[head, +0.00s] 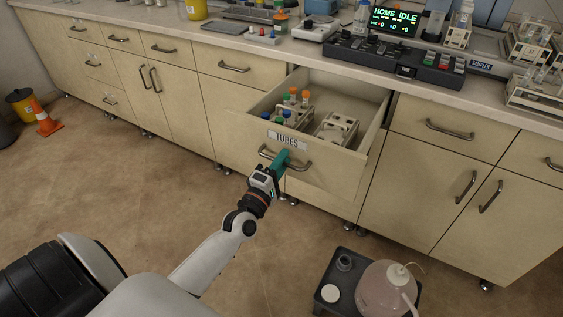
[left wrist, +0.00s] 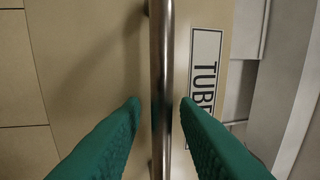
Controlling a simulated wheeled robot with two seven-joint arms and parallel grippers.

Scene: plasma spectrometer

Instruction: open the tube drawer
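The tube drawer (head: 332,172), labelled TUBES, stands pulled well out of the bench, its inside showing. In it are a rack of tubes with orange, blue and green caps (head: 293,99) and a pale empty-looking rack (head: 337,129). My left gripper (head: 281,157) is at the drawer's metal bar handle (head: 301,166). In the left wrist view the handle (left wrist: 161,80) runs between the two green fingers (left wrist: 161,103), with a small gap on each side. The gripper looks open around the bar, not clamped on it. My right gripper is not in view.
Closed drawers and cupboards flank the open drawer. The bench top (head: 300,55) above holds a keypad console (head: 393,60), a display and racks. A dark low stand (head: 328,287) with a pinkish jug (head: 372,290) is on the floor at lower right. The floor in front is otherwise clear.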

